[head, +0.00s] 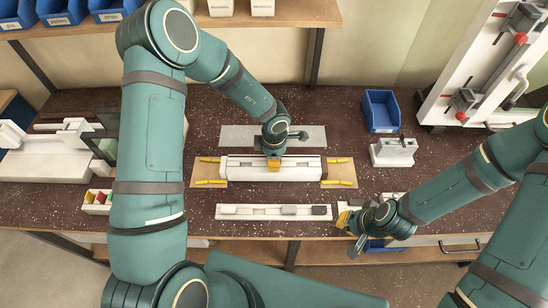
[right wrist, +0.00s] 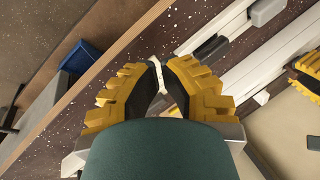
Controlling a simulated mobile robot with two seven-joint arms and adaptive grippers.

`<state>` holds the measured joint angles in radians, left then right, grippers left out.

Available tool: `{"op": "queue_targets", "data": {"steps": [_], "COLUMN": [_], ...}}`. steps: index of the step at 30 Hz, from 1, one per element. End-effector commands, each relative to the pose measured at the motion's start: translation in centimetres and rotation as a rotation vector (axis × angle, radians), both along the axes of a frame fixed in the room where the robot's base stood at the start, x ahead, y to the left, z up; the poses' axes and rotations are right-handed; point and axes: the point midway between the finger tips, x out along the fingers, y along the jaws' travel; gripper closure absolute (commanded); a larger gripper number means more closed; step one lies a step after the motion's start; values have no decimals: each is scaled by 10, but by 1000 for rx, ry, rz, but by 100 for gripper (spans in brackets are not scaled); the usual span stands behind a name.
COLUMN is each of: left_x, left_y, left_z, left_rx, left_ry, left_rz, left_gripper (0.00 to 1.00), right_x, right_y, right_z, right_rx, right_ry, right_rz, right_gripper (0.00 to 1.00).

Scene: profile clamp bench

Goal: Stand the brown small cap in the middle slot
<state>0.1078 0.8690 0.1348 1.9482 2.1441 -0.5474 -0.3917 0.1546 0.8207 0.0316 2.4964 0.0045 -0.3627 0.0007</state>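I cannot make out the brown small cap for certain in either view. A long white slotted rack (head: 250,212) lies near the bench's front edge, with a grey piece and a dark piece (head: 319,210) towards its right end. I cannot tell which slot is the middle one. My right gripper (head: 344,213) is just right of the rack. In the right wrist view its fingertips (right wrist: 162,80) are close together, with a small pale piece between them; whether it is gripped is unclear. My left gripper (head: 273,163) is down at the white profile fixture (head: 300,170), its fingertips largely hidden.
Yellow clamps (head: 338,183) sit on tan plates beside the fixture. A grey plate (head: 235,135) lies behind it. A blue bin (head: 381,111) and a white block (head: 393,152) stand to the right. A small tray of coloured pieces (head: 97,202) is at the left.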

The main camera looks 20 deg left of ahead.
Motion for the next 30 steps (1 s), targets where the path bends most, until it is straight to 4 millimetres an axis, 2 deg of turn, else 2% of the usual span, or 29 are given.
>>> {"op": "queue_targets", "data": {"steps": [11, 12, 13, 14, 30], "left_x": [0, 0, 0, 0, 0], "left_y": [0, 0, 0, 0, 0], "left_z": [-6, -6, -6, -6, -4], "left_rx": [0, 0, 0, 0, 0], "left_ry": [1, 1, 1, 1, 0], "left_rz": [0, 1, 1, 1, 1], "left_gripper": [87, 59, 48, 42, 42], "right_x": [0, 0, 0, 0, 0], "right_y": [0, 0, 0, 0, 0], "right_z": [0, 0, 0, 0, 0], "right_rx": [0, 0, 0, 0, 0], "right_ry": [0, 0, 0, 0, 0], "right_rz": [0, 0, 0, 0, 0], "right_gripper": [100, 100, 100, 100, 100]}}
